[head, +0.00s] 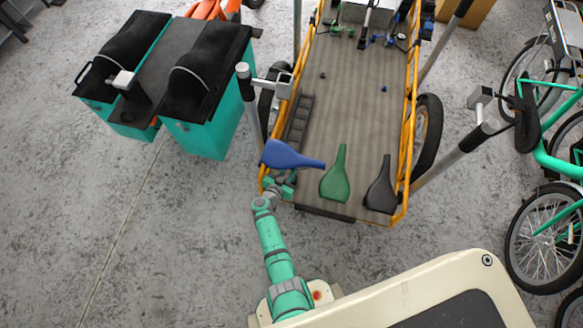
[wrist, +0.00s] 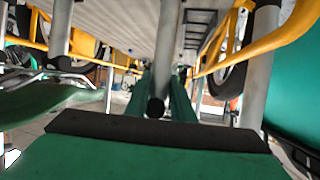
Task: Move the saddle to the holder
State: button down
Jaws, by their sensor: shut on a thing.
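A blue saddle (head: 288,155) is at the near left corner of the cargo bed, its narrow nose to the right. My gripper (head: 281,184) is just below it and is shut on it; the saddle hides part of the jaws. In the wrist view the jaws (wrist: 160,95) are close together, and the blue saddle cannot be made out. A green saddle (head: 336,178) and a black saddle (head: 381,188) lie on the bed to its right. Which part is the holder is unclear; a grey stand with a clamp (head: 283,83) rises at the bed's left side.
Yellow rails (head: 411,130) edge the wooden cargo bed (head: 345,100). A dark slotted rack (head: 299,120) lies along its left side. Teal boxes with black tops (head: 208,120) stand at the left. A green bike (head: 560,160) and a grey clamp stand (head: 478,100) are at the right.

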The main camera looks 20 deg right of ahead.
jog(key=shift+w+f, duration=0.15)
jog(key=shift+d+f, duration=0.1)
jog(key=shift+f, duration=1.8)
dwell(0.5)
jog(key=c, duration=1.4)
grip_release()
jog(key=shift+c, duration=0.2)
